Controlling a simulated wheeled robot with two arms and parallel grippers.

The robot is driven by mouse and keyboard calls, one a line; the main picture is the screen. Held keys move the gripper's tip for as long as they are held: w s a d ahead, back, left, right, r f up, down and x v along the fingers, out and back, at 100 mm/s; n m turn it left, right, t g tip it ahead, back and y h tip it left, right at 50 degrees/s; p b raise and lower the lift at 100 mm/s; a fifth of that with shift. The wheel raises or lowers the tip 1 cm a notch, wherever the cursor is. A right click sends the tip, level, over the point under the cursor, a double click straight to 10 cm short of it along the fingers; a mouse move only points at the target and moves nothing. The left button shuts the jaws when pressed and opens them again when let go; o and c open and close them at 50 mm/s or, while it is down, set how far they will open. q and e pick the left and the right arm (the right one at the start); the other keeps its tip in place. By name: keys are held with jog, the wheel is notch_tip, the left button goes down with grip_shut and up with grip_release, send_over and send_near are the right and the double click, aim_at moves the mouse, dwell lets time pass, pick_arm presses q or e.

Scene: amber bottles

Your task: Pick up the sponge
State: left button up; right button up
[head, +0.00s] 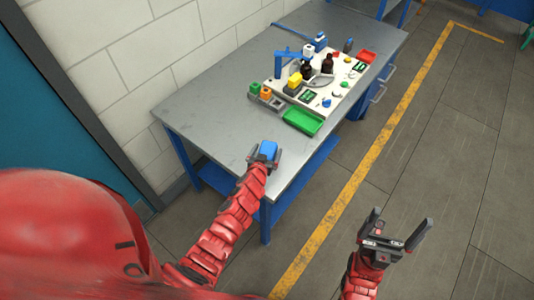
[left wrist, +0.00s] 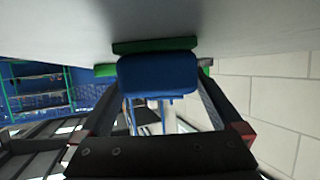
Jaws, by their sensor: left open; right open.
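The sponge looks like a blue block (head: 267,149) at the near end of the grey table (head: 225,105). In the left wrist view the blue block (left wrist: 158,76) shows large, with a green strip along its table side. My left gripper (head: 266,154) is open, with a finger on each side of the block. It also shows in the left wrist view (left wrist: 160,85), where the fingers reach toward both ends of the block. Whether they touch it I cannot tell. My right gripper (head: 398,222) is open and empty over the floor, right of the table.
The tabletop between the tray and my left gripper is clear. A wall runs along the left.

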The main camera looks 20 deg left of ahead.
pick_arm(q)
jog(key=shift+c, duration=0.3)
jog(key=c, duration=1.2)
jog(key=shift+o, duration=0.2)
jog(key=shift+r, duration=0.1)
